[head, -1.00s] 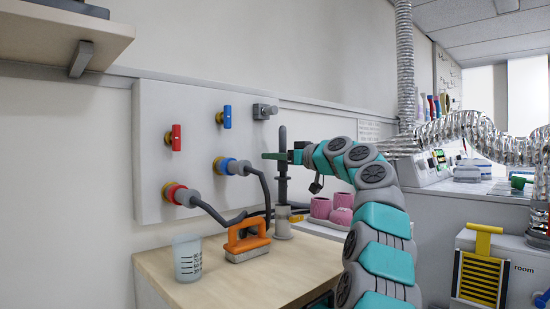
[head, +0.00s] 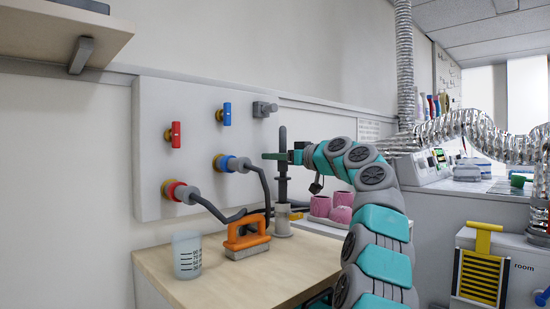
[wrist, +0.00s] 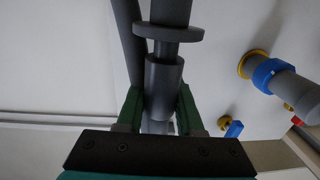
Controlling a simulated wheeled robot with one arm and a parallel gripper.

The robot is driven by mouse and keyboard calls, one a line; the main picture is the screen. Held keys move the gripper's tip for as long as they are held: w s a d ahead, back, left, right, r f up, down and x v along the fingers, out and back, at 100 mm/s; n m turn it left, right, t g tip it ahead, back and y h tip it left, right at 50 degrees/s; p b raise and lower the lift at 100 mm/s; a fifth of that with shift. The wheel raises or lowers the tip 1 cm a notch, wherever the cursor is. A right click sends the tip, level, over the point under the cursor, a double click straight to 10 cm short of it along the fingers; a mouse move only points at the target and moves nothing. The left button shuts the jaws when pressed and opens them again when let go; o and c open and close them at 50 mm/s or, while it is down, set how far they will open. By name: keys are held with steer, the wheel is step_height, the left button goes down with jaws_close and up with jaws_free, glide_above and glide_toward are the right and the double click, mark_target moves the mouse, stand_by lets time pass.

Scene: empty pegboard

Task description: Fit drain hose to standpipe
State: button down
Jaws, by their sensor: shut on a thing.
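The dark grey drain hose end (head: 283,187) stands upright in the head view. The light grey standpipe (head: 283,222) is directly below it. The hose's lower end meets the standpipe's top in the picture; I cannot tell whether it is inside the mouth or just above. My gripper (head: 281,157) reaches in from the right and is shut on the upper part of the hose end. In the wrist view, my green fingers (wrist: 160,108) flank the dark grey hose end (wrist: 165,80), which has a wide collar. The standpipe cannot be made out clearly there.
An orange-handled brush (head: 247,238) and a clear measuring cup (head: 187,256) stand on the wooden worktop (head: 240,283) left of the standpipe. A white panel (head: 160,120) behind holds red and blue valves with dark hoses. Pink items (head: 330,207) sit right of the standpipe.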

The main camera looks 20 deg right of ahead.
mark_target(283, 178)
step_height(283, 178, down, 6)
steer(key=b, duration=0.6)
steer(key=shift+f, duration=0.25)
stand_by(1.6)
steer(key=shift+c, duration=2.3)
jaws_free()
steer(key=shift+b+v, duration=1.05)
steer(key=shift+v, duration=2.8)
steer(key=shift+s, duration=0.1)
